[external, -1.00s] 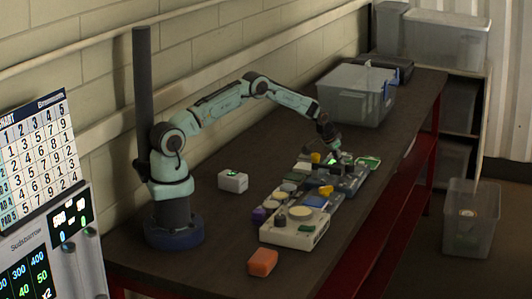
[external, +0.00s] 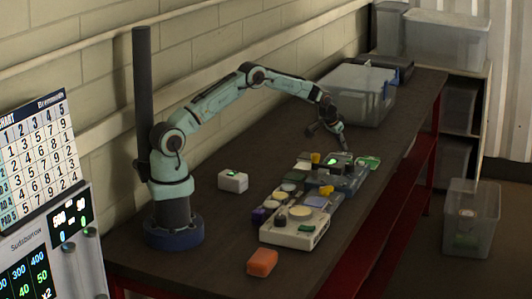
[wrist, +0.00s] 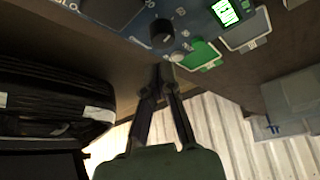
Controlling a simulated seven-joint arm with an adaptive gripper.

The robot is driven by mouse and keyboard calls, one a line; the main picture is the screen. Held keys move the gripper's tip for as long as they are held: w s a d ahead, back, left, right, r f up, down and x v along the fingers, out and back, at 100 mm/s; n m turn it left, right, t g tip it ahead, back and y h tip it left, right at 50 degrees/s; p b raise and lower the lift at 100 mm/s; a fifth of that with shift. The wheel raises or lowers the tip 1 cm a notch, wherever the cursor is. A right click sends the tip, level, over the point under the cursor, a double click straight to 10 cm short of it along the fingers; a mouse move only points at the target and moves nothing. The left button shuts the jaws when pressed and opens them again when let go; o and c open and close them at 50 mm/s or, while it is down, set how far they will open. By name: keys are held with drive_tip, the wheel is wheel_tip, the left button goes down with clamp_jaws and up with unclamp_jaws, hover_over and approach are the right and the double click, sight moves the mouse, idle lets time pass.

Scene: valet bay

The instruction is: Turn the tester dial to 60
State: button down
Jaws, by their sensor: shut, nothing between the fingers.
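The tester is a blue-grey box (external: 348,186) on the bench, with a green lit display (external: 333,168). In the wrist view its panel (wrist: 195,15) shows at the top, with the display (wrist: 225,12) too small to read. The black round dial (wrist: 162,31) stands up from the panel; its pointer setting cannot be made out. My gripper (wrist: 166,72) is shut and empty, its fingertips together and apart from the dial in the picture. In the external view my gripper (external: 344,148) is above the far end of the tester.
A green tray-like piece (external: 367,163) lies beside the tester, and several small coloured items crowd a cream box (external: 294,232) nearer. A clear bin (external: 350,92) and a black case (external: 388,66) stand behind. An orange block (external: 262,262) lies near the front edge.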

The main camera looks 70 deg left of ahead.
sight(347, 171)
drive_tip(key=shift+f, duration=3.3)
drive_tip(key=shift+w+a, duration=0.15)
drive_tip(key=shift+w, duration=0.2)
drive_tip(key=shift+s+a, duration=0.1)
drive_tip(key=shift+a, duration=0.15)
drive_tip(key=shift+s, duration=0.35)
drive_tip(key=shift+r, duration=3.05)
